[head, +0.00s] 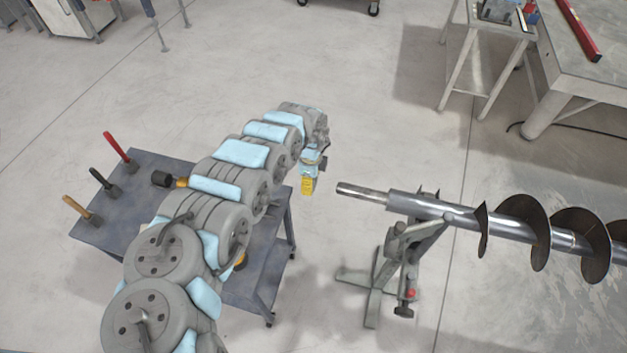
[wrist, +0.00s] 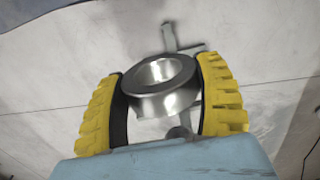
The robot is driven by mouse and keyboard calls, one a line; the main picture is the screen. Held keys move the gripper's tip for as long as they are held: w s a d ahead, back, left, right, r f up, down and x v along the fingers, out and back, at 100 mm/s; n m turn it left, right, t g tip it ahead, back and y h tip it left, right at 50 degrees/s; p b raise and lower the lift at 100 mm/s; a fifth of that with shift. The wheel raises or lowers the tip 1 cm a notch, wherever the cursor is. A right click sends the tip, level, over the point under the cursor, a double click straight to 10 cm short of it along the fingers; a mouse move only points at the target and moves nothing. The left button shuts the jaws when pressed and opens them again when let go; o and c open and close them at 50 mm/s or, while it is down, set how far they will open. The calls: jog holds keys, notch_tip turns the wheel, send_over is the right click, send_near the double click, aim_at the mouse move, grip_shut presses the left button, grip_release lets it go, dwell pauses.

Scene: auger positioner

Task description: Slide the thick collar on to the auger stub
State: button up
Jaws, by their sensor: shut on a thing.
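The thick collar (wrist: 160,104) is a shiny steel ring. In the wrist view it sits between the two yellow ribbed fingers of my gripper (wrist: 160,72), which is shut on it, with its open bore tilted toward the camera. In the head view my gripper (head: 308,186) hangs at the end of my arm, a short way left of the auger stub's free end, and the collar cannot be made out there. The auger stub (head: 362,192) is a bare, narrow steel shaft pointing left from the thicker auger tube (head: 425,208). The stub is empty, with a gap between it and my gripper.
A grey stand (head: 388,262) supports the auger tube just right of the stub. Dark auger flights (head: 523,230) extend to the right. A dark cart (head: 150,165) with several hammers and mallets stands left, partly behind my arm. Floor around the stub's tip is clear.

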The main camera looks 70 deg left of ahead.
aim_at(353, 187)
jog(key=shift+r+p, duration=0.2)
jog(key=shift+p, duration=0.2)
jog(key=shift+w+d+f+p, duration=0.1)
jog(key=shift+w+d+p, duration=0.05)
jog(key=shift+w+d, duration=0.5)
jog(key=shift+w+d+p, duration=0.1)
jog(key=shift+w+d, duration=0.3)
jog(key=shift+w, duration=0.5)
jog(key=shift+w+d+f+p, duration=0.1)
jog(key=shift+w+d+p, duration=0.05)
jog(key=shift+w+d, duration=0.5)
jog(key=shift+w+a, duration=0.1)
jog(key=shift+r+p, duration=0.15)
jog(key=shift+p, duration=0.55)
dwell(0.3)
jog(key=shift+w+d, duration=0.75)
jog(key=shift+w, duration=0.3)
jog(key=shift+w+d, duration=0.7)
jog(key=shift+w, duration=0.3)
jog(key=shift+w+d, duration=0.75)
jog(key=shift+w, duration=0.3)
dwell(1.2)
